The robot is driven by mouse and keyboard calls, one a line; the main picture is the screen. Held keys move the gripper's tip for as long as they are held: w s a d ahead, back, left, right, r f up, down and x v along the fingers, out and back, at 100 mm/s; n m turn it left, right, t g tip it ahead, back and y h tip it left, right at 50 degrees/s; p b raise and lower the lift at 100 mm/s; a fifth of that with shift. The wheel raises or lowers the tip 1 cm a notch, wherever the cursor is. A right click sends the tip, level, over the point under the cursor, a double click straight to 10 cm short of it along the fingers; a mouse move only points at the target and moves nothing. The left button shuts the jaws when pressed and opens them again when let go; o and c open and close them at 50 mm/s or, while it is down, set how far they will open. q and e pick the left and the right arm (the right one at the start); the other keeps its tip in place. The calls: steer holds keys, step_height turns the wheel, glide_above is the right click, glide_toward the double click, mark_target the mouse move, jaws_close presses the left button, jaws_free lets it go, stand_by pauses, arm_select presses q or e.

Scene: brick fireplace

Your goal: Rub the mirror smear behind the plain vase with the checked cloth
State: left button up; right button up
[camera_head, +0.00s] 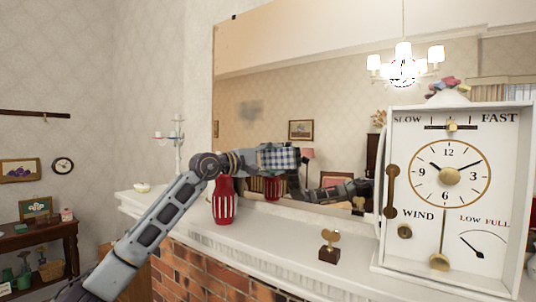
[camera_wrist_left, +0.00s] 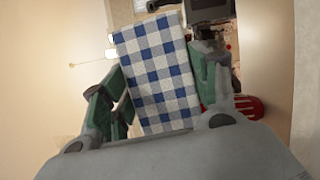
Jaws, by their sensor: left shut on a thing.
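My left gripper (camera_head: 248,160) is shut on the blue-and-white checked cloth (camera_head: 280,158), in front of the mirror (camera_head: 330,90) and just above and right of a red vase with white stripes (camera_head: 224,207). I cannot tell whether the cloth touches the glass. The cloth (camera_wrist_left: 158,75) also shows between the fingers in the left wrist view, with the striped vase (camera_wrist_left: 246,107) partly behind the right finger. A grey smear (camera_head: 250,111) shows on the mirror's left part, above the gripper. I see no clearly plain vase. My right gripper is not in view.
A white mantel shelf (camera_head: 285,232) runs below the mirror. A large white clock box (camera_head: 445,200) stands at its right, with a small wind-up key on a block (camera_head: 329,253) beside it. A candelabra (camera_head: 178,150) and small bowl (camera_head: 142,187) stand left of the vase.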

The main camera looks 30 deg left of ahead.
arm_select(q)
steer(key=shift+s+a+f+b, duration=0.15)
steer(key=shift+s+a+b, duration=0.05)
steer(key=shift+s+b, duration=0.4)
steer(key=shift+s+a+b, duration=0.25)
steer(key=shift+s+b, duration=0.2)
steer(key=shift+s, duration=0.4)
steer(key=shift+s+d+b, duration=0.2)
steer(key=shift+s+b, duration=0.25)
steer(key=shift+s, duration=0.2)
steer(key=shift+s+a+b, duration=0.15)
steer(key=shift+s+b, duration=0.25)
steer(key=shift+s, duration=0.35)
steer(key=shift+s, duration=0.1)
